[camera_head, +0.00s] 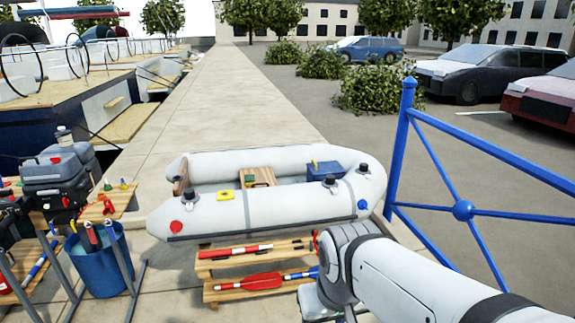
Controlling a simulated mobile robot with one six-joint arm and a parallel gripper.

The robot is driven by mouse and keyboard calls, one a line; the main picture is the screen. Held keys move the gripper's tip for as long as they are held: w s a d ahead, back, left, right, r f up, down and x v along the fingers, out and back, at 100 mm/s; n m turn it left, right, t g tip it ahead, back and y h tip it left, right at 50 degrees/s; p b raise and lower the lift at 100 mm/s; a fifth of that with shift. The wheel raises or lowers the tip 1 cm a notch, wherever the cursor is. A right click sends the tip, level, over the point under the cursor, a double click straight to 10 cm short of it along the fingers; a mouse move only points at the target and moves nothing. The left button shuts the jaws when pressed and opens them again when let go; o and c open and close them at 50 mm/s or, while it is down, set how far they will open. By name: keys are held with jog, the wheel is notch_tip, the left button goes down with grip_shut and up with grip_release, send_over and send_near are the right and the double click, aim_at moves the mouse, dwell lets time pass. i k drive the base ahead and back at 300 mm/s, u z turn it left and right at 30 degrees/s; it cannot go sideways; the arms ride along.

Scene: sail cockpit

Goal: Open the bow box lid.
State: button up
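A grey inflatable dinghy (222,221) rests in the middle of the view. A small blue box (323,174), which looks like the bow box, sits inside its right end. Its top looks flat and shut, though it is too small to be sure. A small yellow item shows at its left edge; I cannot tell if it is a latch. My arm reaches in from the lower right, in front of the dinghy's near right side.
A wooden rack (230,262) with red and white paddles stands below the dinghy. A blue railing (398,150) rises at right. An outboard motor (55,170) and a blue bucket (98,270) crowd the left. The quay (225,90) behind is clear.

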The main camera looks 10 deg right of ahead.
aim_at(321, 168)
jog(key=z, duration=0.55)
jog(key=i, duration=0.7)
jog(key=z, duration=0.7)
jog(key=i, duration=1.2)
jog(key=u, duration=0.5)
jog(key=i, duration=0.9)
jog(key=u, duration=0.75)
